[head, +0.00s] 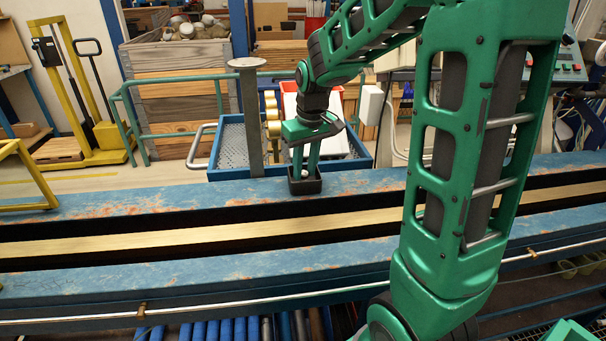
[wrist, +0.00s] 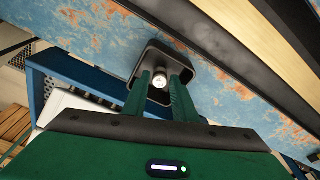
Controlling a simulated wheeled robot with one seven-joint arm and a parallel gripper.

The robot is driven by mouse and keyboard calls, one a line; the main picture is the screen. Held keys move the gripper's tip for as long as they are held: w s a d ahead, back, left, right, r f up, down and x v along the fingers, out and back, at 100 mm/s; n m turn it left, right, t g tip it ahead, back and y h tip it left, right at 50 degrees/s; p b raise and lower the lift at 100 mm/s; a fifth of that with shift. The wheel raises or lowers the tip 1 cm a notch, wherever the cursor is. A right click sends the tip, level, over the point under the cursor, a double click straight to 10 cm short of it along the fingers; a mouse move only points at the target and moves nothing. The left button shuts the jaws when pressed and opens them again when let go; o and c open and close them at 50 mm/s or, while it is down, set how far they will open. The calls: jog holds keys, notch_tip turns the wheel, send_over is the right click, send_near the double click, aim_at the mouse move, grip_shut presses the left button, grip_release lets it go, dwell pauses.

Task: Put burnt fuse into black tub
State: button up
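The black tub (head: 305,187) is a small open-topped box on the blue, rust-worn beam of the bench; it also shows in the wrist view (wrist: 205,57). My gripper (head: 305,171) points straight down, with its green fingertips at the tub's mouth. In the wrist view the fingers (wrist: 160,82) reach into the tub opening. The burnt fuse (wrist: 159,78) is a small pale cylinder seen end-on between the fingertips, which appear closed on it. Its lower part is hidden, and I cannot tell whether it touches the tub floor.
A blue tray (head: 231,143) with a grey floor stands behind the beam, with a grey post (head: 250,115) beside the arm. The beam is clear on the tub's left.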

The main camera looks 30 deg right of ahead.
notch_tip(320, 180, up, 10)
jog(key=s, duration=0.2)
jog(key=s+d+f+m, duration=0.1)
jog(key=s+f+m, duration=0.1)
jog(key=s, duration=0.7)
jog(key=s+d+f+m+g, duration=0.1)
jog(key=s+f, duration=0.3)
jog(key=s, duration=0.4)
jog(key=s+d+f+m, duration=0.1)
jog(key=s+f+m, duration=0.2)
jog(key=s, duration=0.6)
jog(key=shift+s+d+g, duration=0.1)
jog(key=shift+s+g, duration=0.2)
